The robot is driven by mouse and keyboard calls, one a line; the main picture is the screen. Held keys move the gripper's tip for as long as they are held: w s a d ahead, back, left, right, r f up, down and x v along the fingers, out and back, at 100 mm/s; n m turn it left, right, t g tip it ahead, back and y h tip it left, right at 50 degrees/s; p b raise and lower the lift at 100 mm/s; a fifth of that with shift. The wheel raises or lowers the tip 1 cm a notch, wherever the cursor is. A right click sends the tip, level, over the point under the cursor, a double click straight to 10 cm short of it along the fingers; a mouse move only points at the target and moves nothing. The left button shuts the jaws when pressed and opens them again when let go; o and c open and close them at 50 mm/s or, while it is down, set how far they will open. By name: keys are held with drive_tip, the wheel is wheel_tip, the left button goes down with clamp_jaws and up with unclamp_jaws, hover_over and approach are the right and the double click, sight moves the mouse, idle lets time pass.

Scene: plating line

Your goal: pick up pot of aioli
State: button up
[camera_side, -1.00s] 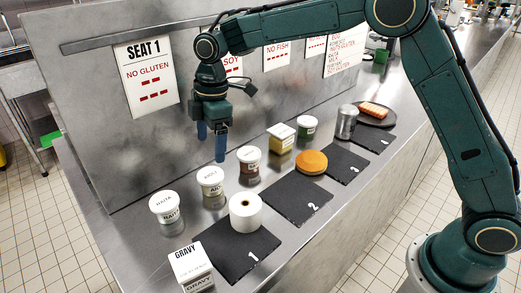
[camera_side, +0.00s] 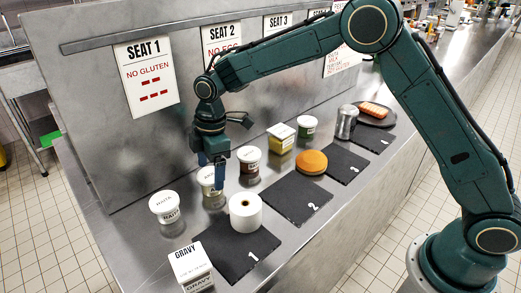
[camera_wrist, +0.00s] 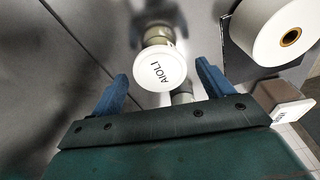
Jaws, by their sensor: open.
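The pot of aioli (camera_side: 207,182) has a white lid and stands upright on the steel counter, between the raita pot and a dark brown pot. My gripper (camera_side: 211,172) is over it in the side view, and its blue fingers hide part of the pot. In the wrist view the white lid marked AIOLI (camera_wrist: 160,70) lies ahead of and between the open blue fingers of my gripper (camera_wrist: 160,85). The fingers are apart, with nothing held between them.
The raita pot (camera_side: 165,206) stands to the left. A white roll (camera_side: 245,212) stands close by on mat 1 (camera_side: 236,255). A gravy box (camera_side: 190,264) is at the front. The brown pot (camera_side: 249,166) is to the right. A steel wall panel (camera_side: 85,140) rises behind.

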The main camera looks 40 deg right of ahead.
drive_tip(key=shift+a+f, duration=0.15)
drive_tip(key=shift+f, duration=1)
drive_tip(key=c, duration=0.9)
